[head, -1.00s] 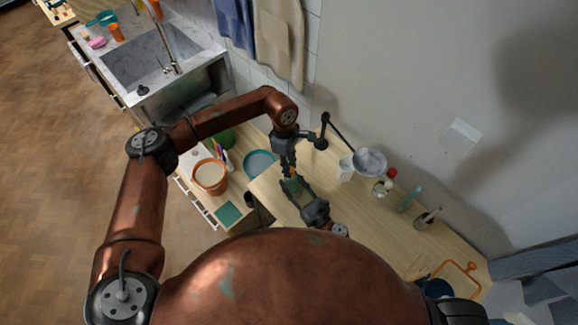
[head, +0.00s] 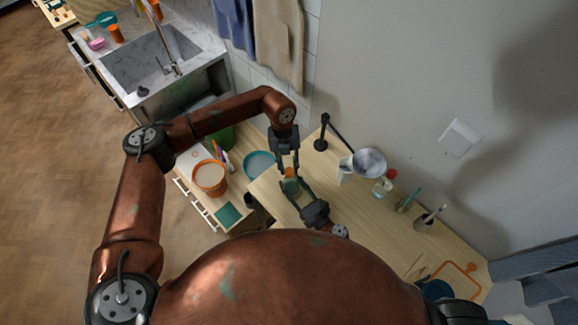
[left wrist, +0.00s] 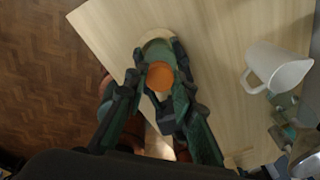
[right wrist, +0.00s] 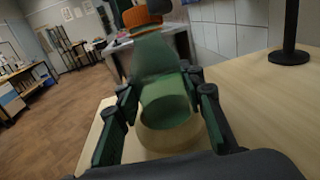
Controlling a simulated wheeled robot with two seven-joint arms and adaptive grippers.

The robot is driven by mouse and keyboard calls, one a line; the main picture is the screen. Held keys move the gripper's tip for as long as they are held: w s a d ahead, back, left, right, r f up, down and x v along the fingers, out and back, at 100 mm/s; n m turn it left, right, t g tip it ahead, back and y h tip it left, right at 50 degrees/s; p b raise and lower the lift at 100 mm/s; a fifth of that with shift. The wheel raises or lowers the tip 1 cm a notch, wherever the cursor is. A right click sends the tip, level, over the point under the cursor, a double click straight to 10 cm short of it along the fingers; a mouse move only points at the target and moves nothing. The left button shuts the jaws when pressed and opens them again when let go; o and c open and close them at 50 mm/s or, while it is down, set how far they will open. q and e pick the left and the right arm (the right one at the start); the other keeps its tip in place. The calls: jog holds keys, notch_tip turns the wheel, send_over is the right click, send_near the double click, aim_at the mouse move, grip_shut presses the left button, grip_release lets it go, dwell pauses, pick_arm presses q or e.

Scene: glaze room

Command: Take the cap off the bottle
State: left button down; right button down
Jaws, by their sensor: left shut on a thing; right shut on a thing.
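The green bottle (right wrist: 163,80) has an orange cap (right wrist: 140,19) at its top; the cap appears to touch the neck. My right gripper (right wrist: 163,95) is shut on the bottle's body from the side. My left gripper (left wrist: 158,78) is shut on the orange cap (left wrist: 161,76) from above. In the head view the bottle (head: 290,187) is small and partly hidden between my left gripper (head: 289,170) and my right gripper (head: 296,188). A pale round disc (right wrist: 168,135) lies under the bottle; I cannot tell whether the bottle touches it.
The wooden table (head: 360,225) has bare room right of the bottle. A white mug (left wrist: 278,68), a black stand (head: 322,138), a clear bottle with a red cap (head: 382,186) and a brush cup (head: 424,221) stand towards the wall. An orange bucket (head: 209,177) stands left.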

pick_arm(q)
jog(key=n, duration=0.6)
jog(key=shift+w+a, duration=0.25)
jog(key=shift+a, duration=0.05)
pick_arm(e)
jog(key=shift+s, duration=0.1)
pick_arm(q)
jog(key=n, duration=0.7)
jog(key=shift+s, duration=0.1)
jog(key=shift+r, duration=0.15)
pick_arm(e)
jog(key=shift+d+f, duration=0.1)
pick_arm(q)
jog(key=shift+a+r, duration=0.1)
jog(key=shift+r, duration=0.75)
jog(key=shift+r, duration=0.15)
pick_arm(e)
jog(key=shift+f, duration=0.1)
pick_arm(q)
jog(key=shift+r, duration=0.1)
